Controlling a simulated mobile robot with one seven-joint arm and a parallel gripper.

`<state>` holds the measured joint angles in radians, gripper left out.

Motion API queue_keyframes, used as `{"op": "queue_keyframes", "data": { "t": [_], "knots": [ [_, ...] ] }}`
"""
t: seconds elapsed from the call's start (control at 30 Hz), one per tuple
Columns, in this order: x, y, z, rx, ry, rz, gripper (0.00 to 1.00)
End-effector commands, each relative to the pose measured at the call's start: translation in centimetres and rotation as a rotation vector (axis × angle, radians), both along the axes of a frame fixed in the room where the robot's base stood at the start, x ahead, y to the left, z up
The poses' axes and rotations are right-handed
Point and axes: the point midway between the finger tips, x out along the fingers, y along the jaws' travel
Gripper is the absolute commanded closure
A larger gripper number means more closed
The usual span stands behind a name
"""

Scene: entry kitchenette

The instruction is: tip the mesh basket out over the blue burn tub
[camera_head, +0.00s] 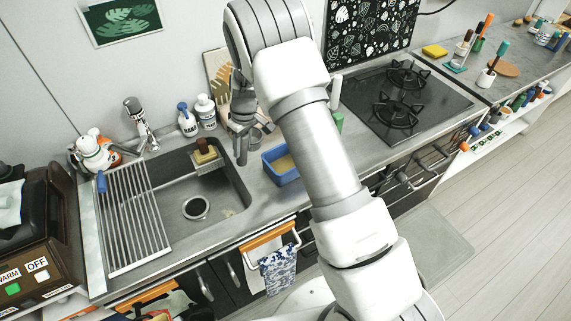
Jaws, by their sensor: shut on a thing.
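The blue tub (271,171) stands on the counter just right of the sink. It is open at the top, with a tan surface showing inside, and my arm covers part of its right side. My gripper (243,150) points down over the counter between the sink and the tub, a little left of and above the tub in the picture. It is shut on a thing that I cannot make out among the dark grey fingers. I cannot clearly pick out the mesh basket; my arm and gripper hide part of this area.
The sink (222,188) has a drying rack (133,225) across its left side and a caddy with a sponge (206,152). Two pump bottles (187,121) stand behind it. A gas hob (405,100) lies right of my arm. A patterned towel (279,270) hangs in front.

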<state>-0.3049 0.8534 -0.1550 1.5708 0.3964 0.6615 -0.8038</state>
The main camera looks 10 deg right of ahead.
Motion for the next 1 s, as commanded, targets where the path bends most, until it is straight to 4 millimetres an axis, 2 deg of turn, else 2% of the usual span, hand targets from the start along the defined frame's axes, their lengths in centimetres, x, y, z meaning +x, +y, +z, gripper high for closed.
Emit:
{"op": "queue_keyframes", "data": {
  "t": [0.43,0.83,1.0],
  "knots": [
    [0.0,0.0,0.6,0.001,-0.002,0.001,1.00],
    [0.0,0.0,5.3,0.002,-0.002,0.001,1.00],
    [0.0,0.0,6.1,0.001,-0.001,0.000,1.00]
  ]
}}
